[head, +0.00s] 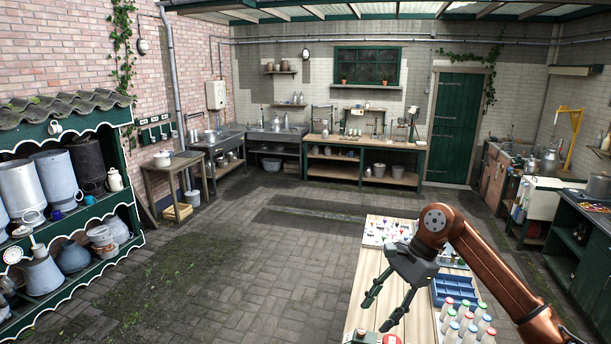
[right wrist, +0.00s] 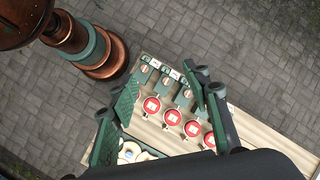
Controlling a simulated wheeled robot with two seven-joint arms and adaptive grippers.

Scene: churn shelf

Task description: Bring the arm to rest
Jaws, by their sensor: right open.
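My right gripper (head: 379,312) is open and empty, with its two dark green fingers apart, above the light wooden table (head: 366,283). Its copper arm comes in from the right of the head view. In the right wrist view the open fingers (right wrist: 163,88) spread over a row of red and white round tops (right wrist: 172,117) on the table. Nothing is seen between the fingers, and I cannot tell the exact height above the table. My left gripper is not in view.
Several bottles with coloured caps (head: 465,321) stand at the table's near right, beside a blue divided crate (head: 453,289). Small coloured items (head: 381,229) lie at the far end. A roofed green shelf (head: 88,208) with metal cans is at left. The paved floor (head: 245,262) between is clear.

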